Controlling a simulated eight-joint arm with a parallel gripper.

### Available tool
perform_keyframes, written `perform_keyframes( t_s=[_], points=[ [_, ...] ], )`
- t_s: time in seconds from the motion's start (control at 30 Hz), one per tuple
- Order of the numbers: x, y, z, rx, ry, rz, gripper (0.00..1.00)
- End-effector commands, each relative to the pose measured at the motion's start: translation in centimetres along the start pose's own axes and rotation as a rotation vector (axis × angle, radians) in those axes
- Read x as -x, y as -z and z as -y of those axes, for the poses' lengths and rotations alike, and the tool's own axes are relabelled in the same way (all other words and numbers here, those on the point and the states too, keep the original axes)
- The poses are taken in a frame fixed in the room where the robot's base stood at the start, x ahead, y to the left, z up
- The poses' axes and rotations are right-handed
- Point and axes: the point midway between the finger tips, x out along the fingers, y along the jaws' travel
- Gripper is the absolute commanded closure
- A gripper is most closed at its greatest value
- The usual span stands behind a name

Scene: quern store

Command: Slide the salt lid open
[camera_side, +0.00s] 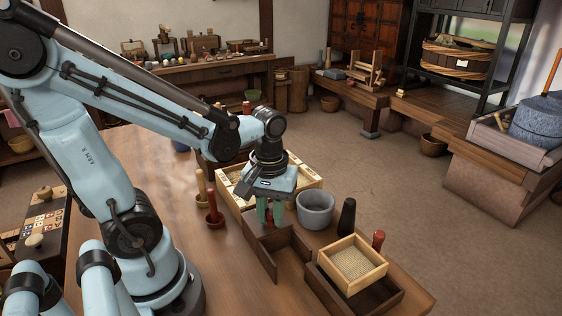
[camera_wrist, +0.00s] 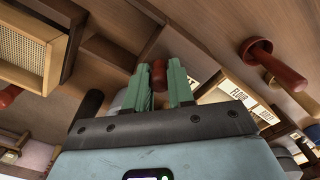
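My gripper (camera_side: 270,216) points down over the work table, with its two green fingers spread. In the wrist view the fingers (camera_wrist: 160,68) stand on either side of a small red-brown knob (camera_wrist: 159,74), and narrow gaps seem to show beside it. I cannot tell whether the knob belongs to the salt lid. A light wooden box (camera_side: 308,186) with compartments lies just behind my gripper, and its lettered labels (camera_wrist: 236,87) show in the wrist view. No salt label can be read, and my gripper hides part of the box.
An open brown tray (camera_side: 266,262) lies just in front of my gripper. A grey mortar (camera_side: 315,209) and dark pestle (camera_side: 346,217) stand to the right. A sieve (camera_side: 353,264) rests on another dark tray (camera_side: 384,298). The table's left middle is clear.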

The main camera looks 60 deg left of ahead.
Motion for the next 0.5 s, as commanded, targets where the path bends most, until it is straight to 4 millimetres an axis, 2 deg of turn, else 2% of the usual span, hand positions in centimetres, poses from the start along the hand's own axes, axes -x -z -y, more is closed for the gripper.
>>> perform_keyframes(
  t_s=[0.33, 0.5],
  points=[
    [0.0, -0.1, -0.1, -0.001, -0.001, 0.000, 1.00],
    [0.0, -1.3, -1.4, -0.007, -0.001, 0.001, 1.00]
  ],
)
